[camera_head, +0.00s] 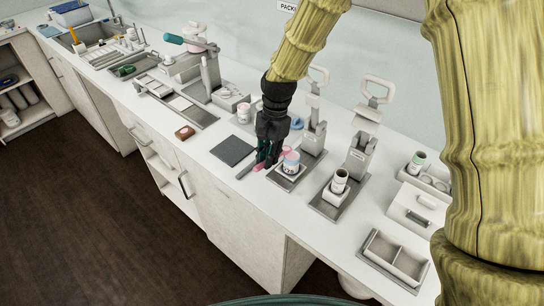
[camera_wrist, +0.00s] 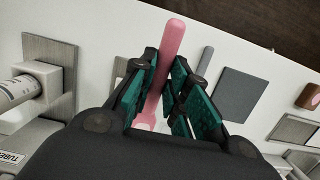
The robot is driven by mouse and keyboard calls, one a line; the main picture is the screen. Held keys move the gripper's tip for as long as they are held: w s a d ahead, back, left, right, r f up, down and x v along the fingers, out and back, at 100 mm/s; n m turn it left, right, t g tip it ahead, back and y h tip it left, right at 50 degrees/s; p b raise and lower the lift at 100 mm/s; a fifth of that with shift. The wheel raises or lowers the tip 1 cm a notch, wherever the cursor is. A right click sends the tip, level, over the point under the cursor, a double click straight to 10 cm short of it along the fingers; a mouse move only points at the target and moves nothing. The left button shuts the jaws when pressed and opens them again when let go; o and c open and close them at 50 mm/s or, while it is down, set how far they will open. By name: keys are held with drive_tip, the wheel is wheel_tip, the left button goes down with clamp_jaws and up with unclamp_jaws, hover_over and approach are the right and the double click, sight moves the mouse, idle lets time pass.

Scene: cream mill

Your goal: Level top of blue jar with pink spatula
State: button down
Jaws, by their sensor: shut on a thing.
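The spatula's long handle sticks out past the fingertips, and a paler pink part shows between the finger bases. In the head view only a little pink shows by the fingers. I cannot tell whether the spatula touches the jar.
A dark grey square mat (camera_head: 233,150) lies left of my gripper, with a narrow grey strip beside it. A second press to the right holds a white jar (camera_head: 340,180). A two-compartment tray (camera_head: 395,257) sits at the front right. The counter's front strip is mostly clear.

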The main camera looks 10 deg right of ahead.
drive_tip(key=shift+w+a, duration=0.25)
drive_tip(key=shift+w, duration=0.1)
drive_tip(key=shift+r+p, duration=2.1)
drive_tip(key=shift+r, duration=0.45)
